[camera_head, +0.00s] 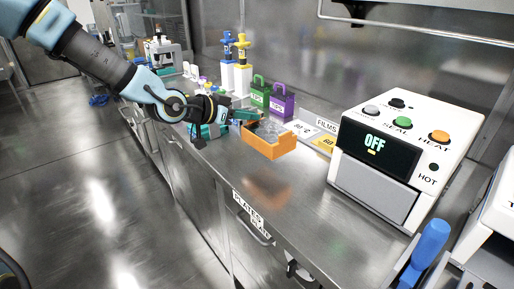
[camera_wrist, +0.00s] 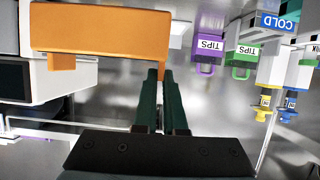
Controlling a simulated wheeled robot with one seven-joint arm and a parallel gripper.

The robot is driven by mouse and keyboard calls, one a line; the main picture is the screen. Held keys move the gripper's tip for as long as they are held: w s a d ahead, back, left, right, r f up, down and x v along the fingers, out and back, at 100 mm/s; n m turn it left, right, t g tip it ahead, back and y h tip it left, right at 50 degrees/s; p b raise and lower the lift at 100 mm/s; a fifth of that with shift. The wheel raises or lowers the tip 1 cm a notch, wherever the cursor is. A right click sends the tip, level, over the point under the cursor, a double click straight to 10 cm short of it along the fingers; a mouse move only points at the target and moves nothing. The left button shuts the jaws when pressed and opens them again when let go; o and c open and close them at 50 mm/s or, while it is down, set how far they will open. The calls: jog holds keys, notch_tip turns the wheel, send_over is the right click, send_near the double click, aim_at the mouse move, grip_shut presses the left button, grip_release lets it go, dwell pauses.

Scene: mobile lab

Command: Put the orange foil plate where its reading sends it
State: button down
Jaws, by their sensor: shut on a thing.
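The orange foil plate (camera_head: 268,147) is a shallow orange block with a shiny silvery top, over the middle of the bench. An orange reflection lies below it with a gap, so it appears held a little above the steel. My gripper (camera_head: 244,116) reaches in from the left and is shut at the plate's far left edge. In the wrist view the plate (camera_wrist: 100,38) fills the upper left, and my gripper's fingers (camera_wrist: 160,75) are close together at its lower right edge. The exact grip is partly hidden. No reading on the plate is legible.
A white sealer (camera_head: 400,150) showing OFF stands right, with a blue handle (camera_head: 428,245) in front. A FILMS sign (camera_head: 327,125) and labelled cards are behind the plate. Green (camera_head: 259,95) and purple (camera_head: 282,103) TIPS boxes and bottles stand at the wall. Bare bench lies in front.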

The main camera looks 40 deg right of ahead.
aim_at(242, 136)
jog(key=shift+f, duration=3.2)
jog(key=shift+f, duration=0.1)
jog(key=c, duration=1)
grip_release()
